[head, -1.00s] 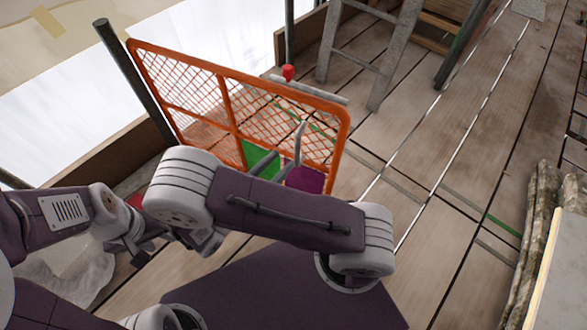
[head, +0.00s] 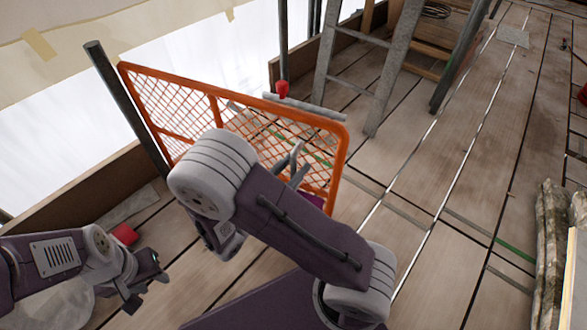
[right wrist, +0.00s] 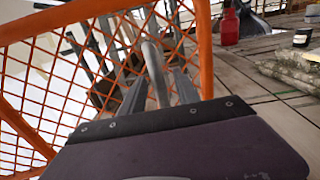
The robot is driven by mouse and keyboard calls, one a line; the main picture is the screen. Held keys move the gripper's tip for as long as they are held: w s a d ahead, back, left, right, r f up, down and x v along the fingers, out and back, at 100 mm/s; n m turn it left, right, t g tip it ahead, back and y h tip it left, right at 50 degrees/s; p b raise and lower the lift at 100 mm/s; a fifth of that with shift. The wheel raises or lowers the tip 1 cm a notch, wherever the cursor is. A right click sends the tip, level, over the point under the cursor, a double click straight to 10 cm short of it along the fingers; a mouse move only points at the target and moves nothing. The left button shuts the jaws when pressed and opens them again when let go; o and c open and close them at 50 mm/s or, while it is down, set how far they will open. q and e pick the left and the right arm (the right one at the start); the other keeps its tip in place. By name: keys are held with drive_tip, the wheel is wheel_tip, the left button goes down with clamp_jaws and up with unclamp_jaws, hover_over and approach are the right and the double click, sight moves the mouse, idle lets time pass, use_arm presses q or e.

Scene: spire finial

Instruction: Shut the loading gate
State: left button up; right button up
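The loading gate (head: 214,104), an orange frame with mesh, stands upright by a dark post (head: 128,108) at its left end and reaches over the deck. Its grey handle (right wrist: 155,72) shows in the right wrist view. My right gripper (head: 296,165) is at the gate's mesh near its free right end. In the right wrist view its two fingers lie apart, one on each side of the handle, with visible gaps. My left gripper (head: 146,284) is low at the left, open and empty, away from the gate. My right arm hides the gate's lower middle.
A dark post with a red piece (head: 282,89) stands behind the gate, and a grey ladder (head: 367,65) beside it. A red block (head: 125,234) lies at the left. Rolled material (head: 552,245) lies at the right.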

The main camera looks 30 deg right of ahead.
clamp_jaws()
idle(1.4)
